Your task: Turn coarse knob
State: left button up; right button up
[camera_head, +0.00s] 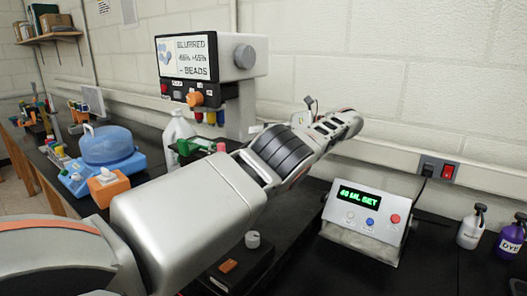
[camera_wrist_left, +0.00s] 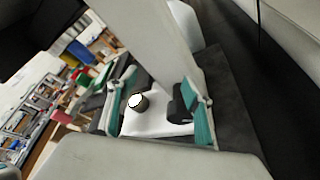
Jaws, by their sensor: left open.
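The microscope stands at the middle of the bench in the head view, with a screen (camera_head: 187,57) reading "BLURRED" and "BEADS" and a grey round knob (camera_head: 245,57) on its head. In the left wrist view, a dark round knob with a white end (camera_wrist_left: 138,102) shows beside a pale column (camera_wrist_left: 160,50). My left gripper (camera_wrist_left: 160,108) is open, its two teal-padded fingers apart, with the knob seen between them. I cannot tell how deep the knob sits between the pads. My right gripper is not in view.
A grey control box (camera_head: 364,215) with a green display stands right of my arm. A dark bottle (camera_head: 511,236) and a white bottle (camera_head: 472,226) stand farther right. A blue-lidded device (camera_head: 107,147) and an orange box (camera_head: 108,186) are at left.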

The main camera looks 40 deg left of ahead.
pick_arm(q)
jog(key=shift+r, duration=1.35)
jog(key=w+d+f+n+t+p, duration=0.1)
jog(key=w+d+f+t, duration=0.15)
jog(key=w+d, duration=0.2)
jog(key=w+d+f+n+t+p, duration=0.1)
jog(key=w+d+f+t, duration=0.15)
jog(key=d, duration=0.35)
jog(key=s+a+f+n+p, duration=0.2)
jog(key=s+a+f+n, duration=0.1)
jog(key=s+n, duration=0.3)
jog(key=shift+s+p+x, duration=0.2)
jog(key=shift+p+x, duration=0.15)
jog(key=shift+x, duration=1.5)
jog(key=shift+s+p+x, duration=0.2)
jog(key=shift+p+x, duration=0.1)
jog(key=shift+x, duration=1.55)
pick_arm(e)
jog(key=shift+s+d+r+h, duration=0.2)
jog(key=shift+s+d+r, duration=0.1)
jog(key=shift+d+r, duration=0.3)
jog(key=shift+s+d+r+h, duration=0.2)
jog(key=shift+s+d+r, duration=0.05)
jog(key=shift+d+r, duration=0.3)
